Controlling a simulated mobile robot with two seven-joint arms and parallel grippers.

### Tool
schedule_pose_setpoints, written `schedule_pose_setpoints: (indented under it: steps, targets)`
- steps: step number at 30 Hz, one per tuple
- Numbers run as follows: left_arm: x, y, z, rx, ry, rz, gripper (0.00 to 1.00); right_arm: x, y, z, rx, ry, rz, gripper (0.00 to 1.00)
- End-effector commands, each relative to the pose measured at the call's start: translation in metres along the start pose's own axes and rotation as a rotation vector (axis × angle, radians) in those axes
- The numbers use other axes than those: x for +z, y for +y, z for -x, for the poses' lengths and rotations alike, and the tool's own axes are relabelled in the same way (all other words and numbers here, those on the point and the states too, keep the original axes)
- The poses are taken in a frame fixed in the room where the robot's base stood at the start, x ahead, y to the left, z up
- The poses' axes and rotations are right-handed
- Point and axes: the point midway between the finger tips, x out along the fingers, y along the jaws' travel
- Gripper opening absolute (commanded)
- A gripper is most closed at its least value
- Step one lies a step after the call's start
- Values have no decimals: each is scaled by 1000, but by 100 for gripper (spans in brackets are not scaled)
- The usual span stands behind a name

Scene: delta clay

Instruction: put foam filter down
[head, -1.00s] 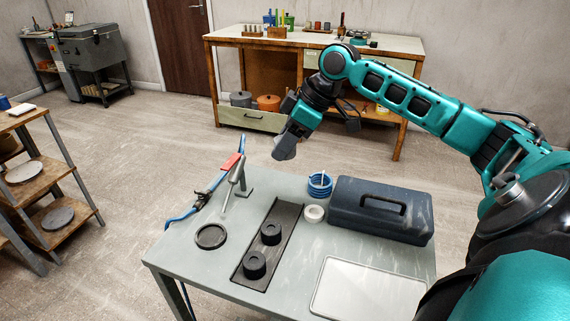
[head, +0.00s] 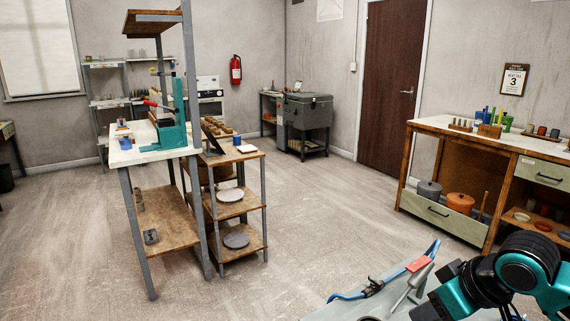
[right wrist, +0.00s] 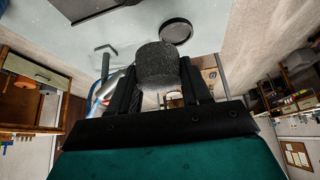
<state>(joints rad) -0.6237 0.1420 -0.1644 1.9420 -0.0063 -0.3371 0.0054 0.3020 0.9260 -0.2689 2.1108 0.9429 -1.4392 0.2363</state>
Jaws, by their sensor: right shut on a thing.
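The foam filter (right wrist: 157,62) is a dark grey, rough-textured short cylinder in the right wrist view. My right gripper (right wrist: 157,78) is shut on it, one black finger on each side. In that view the foam filter appears near the pale work table (right wrist: 120,25), beside a round dark-rimmed dish (right wrist: 176,31); I cannot tell how high it is above the surface. In the head view my right arm is at the lower right, and the foam filter cannot be made out. My left gripper is in neither view.
In the head view, a blue hose (head: 345,296) and a red-topped tool (head: 418,264) are at the work table's edge. A wooden bench (head: 450,128) stands at the right, and shelving with plates (head: 236,240) at the left. The floor between is clear.

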Motion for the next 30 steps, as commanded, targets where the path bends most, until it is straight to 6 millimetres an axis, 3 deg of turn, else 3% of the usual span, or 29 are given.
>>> schedule_pose_setpoints:
  steps: [1,6,12,17,30]
  targets:
    - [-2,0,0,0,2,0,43,-2,-17,-3,10,6,-30,19]
    - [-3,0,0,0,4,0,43,-8,-57,-6,90,7,-167,19]
    - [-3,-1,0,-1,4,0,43,-12,-84,-2,161,3,-285,19]
    - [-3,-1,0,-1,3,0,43,-13,-92,0,184,1,-324,19]
    - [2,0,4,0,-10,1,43,-13,-87,2,165,-1,-280,19]
